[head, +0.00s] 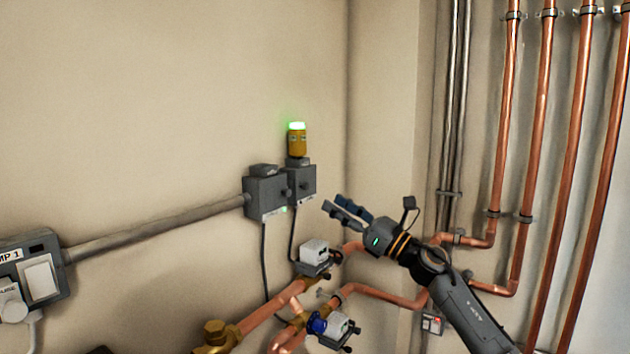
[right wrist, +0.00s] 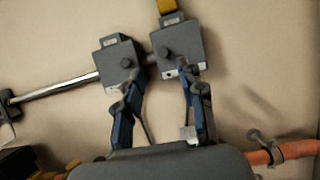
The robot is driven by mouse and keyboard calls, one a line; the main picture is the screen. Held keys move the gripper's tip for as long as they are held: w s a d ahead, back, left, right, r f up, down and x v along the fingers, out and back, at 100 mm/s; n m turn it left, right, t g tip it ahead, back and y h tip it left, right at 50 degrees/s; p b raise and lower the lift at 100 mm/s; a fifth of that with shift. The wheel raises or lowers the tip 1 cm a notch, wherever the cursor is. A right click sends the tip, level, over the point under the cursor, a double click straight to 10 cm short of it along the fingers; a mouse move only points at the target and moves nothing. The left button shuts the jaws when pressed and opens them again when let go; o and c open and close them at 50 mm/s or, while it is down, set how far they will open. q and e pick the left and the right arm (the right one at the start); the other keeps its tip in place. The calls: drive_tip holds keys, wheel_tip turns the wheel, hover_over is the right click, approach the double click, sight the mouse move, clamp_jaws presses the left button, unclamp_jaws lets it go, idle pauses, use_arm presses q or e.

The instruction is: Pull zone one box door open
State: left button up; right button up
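Two small grey boxes are mounted side by side on the wall: a left box (head: 265,196) and a right box (head: 302,181). I cannot read which is zone one. In the right wrist view the left box (right wrist: 119,63) and right box (right wrist: 178,47) show ahead of the fingers. My right gripper (head: 342,210) is open and empty, to the right of the boxes in the head view. In the right wrist view its fingertips (right wrist: 158,82) overlap the boxes' lower parts; contact is not clear. My left gripper is not in view.
A yellow beacon (head: 297,140) with a lit green top stands above the right box. A grey conduit (head: 155,230) runs left. Valves with white heads (head: 314,253) and copper pipes (head: 372,292) lie below. Vertical copper pipes (head: 540,110) line the right wall.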

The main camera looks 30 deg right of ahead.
sight(308, 187)
drive_tip(key=p+x, duration=0.1)
drive_tip(key=x, duration=0.3)
drive_tip(key=p+x, duration=0.1)
drive_tip(key=x, duration=0.1)
drive_tip(key=shift+w+d+r+p, duration=0.1)
drive_tip(key=shift+w+d+p, duration=0.1)
drive_tip(key=shift+w+p, duration=0.15)
drive_tip(key=shift+w+a, duration=0.2)
drive_tip(key=shift+w, duration=0.25)
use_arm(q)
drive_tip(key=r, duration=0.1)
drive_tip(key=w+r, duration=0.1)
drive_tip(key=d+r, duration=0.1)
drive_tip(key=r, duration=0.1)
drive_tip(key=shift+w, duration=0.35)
use_arm(e)
clamp_jaws()
